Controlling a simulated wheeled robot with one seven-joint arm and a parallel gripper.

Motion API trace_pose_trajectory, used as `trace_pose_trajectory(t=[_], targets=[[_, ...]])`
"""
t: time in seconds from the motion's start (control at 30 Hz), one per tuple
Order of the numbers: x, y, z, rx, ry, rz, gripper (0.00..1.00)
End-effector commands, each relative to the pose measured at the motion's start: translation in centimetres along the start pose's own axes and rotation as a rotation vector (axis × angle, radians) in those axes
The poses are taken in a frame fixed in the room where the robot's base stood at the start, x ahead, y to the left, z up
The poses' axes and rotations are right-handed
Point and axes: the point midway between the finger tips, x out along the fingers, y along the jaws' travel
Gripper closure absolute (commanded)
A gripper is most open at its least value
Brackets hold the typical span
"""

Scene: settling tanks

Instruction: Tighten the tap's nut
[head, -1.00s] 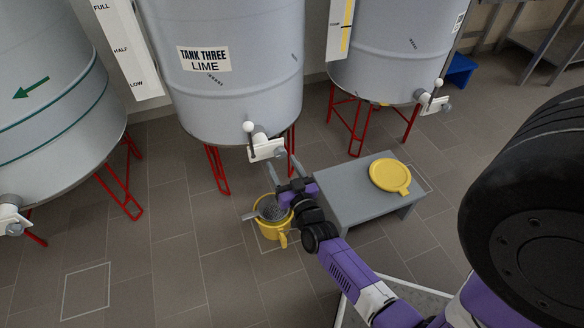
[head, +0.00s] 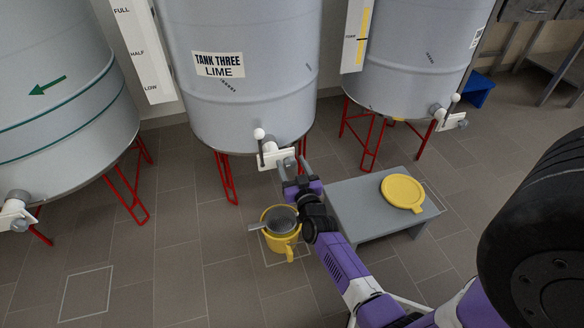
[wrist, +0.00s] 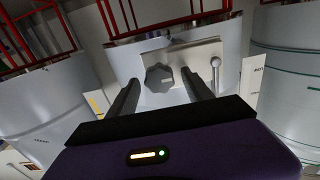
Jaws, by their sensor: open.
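The tap of tank three has a white plate (head: 272,158), a lever with a white ball (head: 259,134) and a grey nut (head: 290,163). In the wrist view, which shows the tank upside down, the grey lobed nut (wrist: 158,77) faces me on the white plate (wrist: 205,52), with the lever (wrist: 215,72) to its right. My gripper (head: 293,170) is open at the tap, its fingers pointing at it. In the wrist view my gripper (wrist: 162,82) has one finger on each side of the nut, with gaps; whether the tips reach past its face I cannot tell.
A yellow bucket (head: 279,247) with a grey scoop-like thing in it stands on the floor below the tap. A low grey table (head: 362,216) with a yellow lid (head: 402,191) stands to the right. Red tank legs (head: 226,178) flank the tap. Floor at left is clear.

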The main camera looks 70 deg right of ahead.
Motion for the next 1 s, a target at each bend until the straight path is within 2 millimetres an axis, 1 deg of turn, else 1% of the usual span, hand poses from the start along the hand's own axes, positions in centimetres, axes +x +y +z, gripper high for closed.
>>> trace_pose_trajectory(t=[0.13,0.17,0.2,0.27,0.4,0.47,0.77,1.0], targets=[[-0.02,0.0,-0.02,0.0,0.0,0.0,0.41],[-0.02,0.0,-0.02,0.0,0.0,0.0,0.43],[-0.03,0.0,-0.01,0.0,0.0,0.0,0.51],[-0.03,0.0,-0.02,0.0,0.0,0.0,0.62],[-0.04,-0.01,-0.01,0.0,0.0,0.0,0.9],[-0.04,-0.01,-0.01,0.0,0.0,0.0,1.0],[-0.06,-0.02,0.02,0.036,0.0,-0.001,1.0],[-0.06,0.03,0.09,0.168,-0.001,-0.001,1.0]])
